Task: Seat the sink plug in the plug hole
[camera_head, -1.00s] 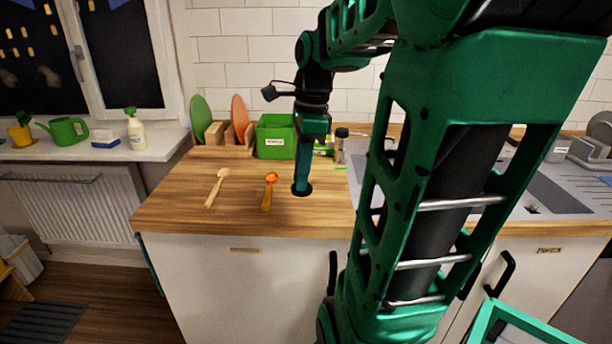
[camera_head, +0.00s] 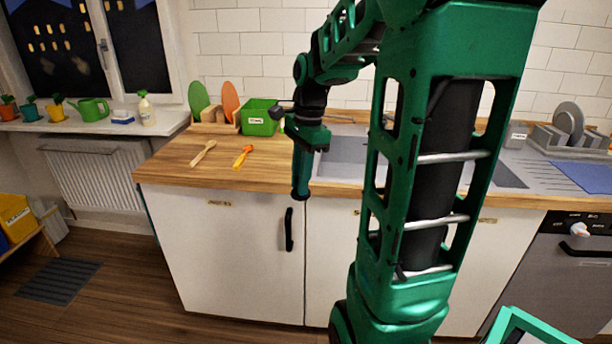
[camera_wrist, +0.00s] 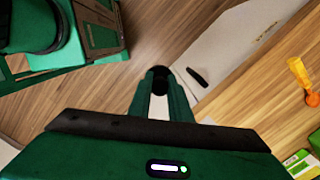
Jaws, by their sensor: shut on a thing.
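My gripper (camera_head: 300,180) points down in front of the worktop's front edge, left of the sink. In the wrist view my gripper (camera_wrist: 160,88) has its two green fingers closed on a round black thing, which looks like the sink plug (camera_wrist: 160,75). In the head view the plug is too small to make out at the fingertips. The sink (camera_head: 340,156) is a grey basin set into the worktop, to the right of and behind my gripper. Part of it is hidden by my arm. The plug hole does not show in either view.
A black door handle (camera_head: 289,229) sticks out below my gripper. A dish rack (camera_head: 570,136) stands at the right.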

